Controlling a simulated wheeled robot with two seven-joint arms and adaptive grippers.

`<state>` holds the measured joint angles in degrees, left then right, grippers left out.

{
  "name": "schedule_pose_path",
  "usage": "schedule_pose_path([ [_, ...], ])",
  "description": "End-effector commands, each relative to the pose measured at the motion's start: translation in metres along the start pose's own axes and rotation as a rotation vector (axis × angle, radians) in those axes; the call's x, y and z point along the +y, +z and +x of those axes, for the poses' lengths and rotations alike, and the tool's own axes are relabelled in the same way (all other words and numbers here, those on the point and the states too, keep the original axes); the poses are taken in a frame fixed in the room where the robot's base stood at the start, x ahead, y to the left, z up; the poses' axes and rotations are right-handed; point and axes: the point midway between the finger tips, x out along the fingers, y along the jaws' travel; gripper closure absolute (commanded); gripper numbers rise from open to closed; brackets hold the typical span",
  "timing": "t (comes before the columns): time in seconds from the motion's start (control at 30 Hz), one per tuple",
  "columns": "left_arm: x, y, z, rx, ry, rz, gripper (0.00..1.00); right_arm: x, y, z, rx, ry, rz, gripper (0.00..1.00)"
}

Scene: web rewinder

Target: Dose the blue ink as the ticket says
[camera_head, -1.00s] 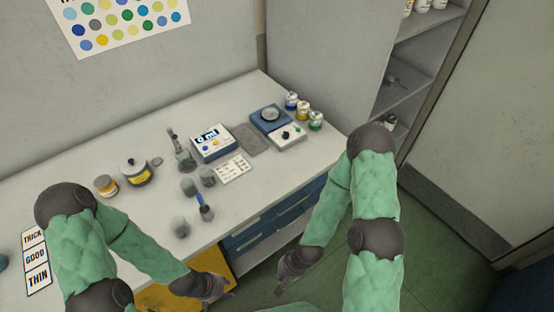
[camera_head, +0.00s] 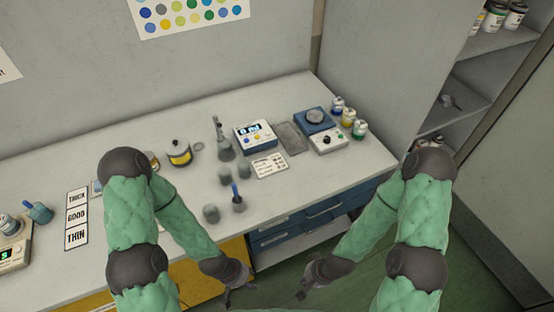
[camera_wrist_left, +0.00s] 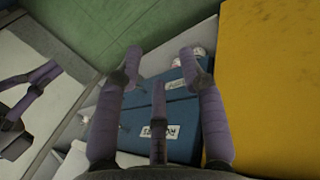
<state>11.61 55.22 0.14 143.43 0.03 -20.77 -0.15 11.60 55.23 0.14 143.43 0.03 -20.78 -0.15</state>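A small jar with a blue band (camera_head: 337,104), likely the blue ink, stands at the bench's back right, beside a yellow-banded jar (camera_head: 348,117) and a green-banded one (camera_head: 360,130). A white ticket (camera_head: 270,165) lies before a dosing unit (camera_head: 255,136) with a lit display, apparently 0 ml; the ticket's print is too small to read. My left gripper (camera_head: 240,291) hangs in front of the bench; the left wrist view shows its fingers (camera_wrist_left: 160,58) apart and empty. My right gripper (camera_head: 303,292) hangs to its right, away from the jars; its finger opening is unclear.
A blue plate device (camera_head: 316,118) stands beside a grey pad (camera_head: 290,138). Several grey cups, one holding a blue-handled tool (camera_head: 237,197), stand near the front edge. A lidded pot (camera_head: 179,153), a THICK/GOOD/THIN card (camera_head: 77,216) and a scale (camera_head: 14,250) are further left.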

Motion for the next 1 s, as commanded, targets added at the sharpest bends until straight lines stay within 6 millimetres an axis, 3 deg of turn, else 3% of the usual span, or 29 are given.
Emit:
schedule_pose_path([
  [0.23, 0.0, 0.0, 0.0, 0.0, 0.0, 0.0, 0.6, 0.0, 0.0, 0.0, 0.0, 0.0, 0.0, 1.0],
  [0.4, 0.0, 0.0, 0.0, 0.0, 0.0, 0.0, 1.0, 0.0, 0.0, 0.0, 0.0, 0.0, 0.0, 1.0],
  [1.0, 0.0, 0.0001, 0.0, 0.0, 0.0, 0.0, 1.0, 0.0, 0.0, 0.0, 0.0, 0.0, 0.0, 1.0],
])
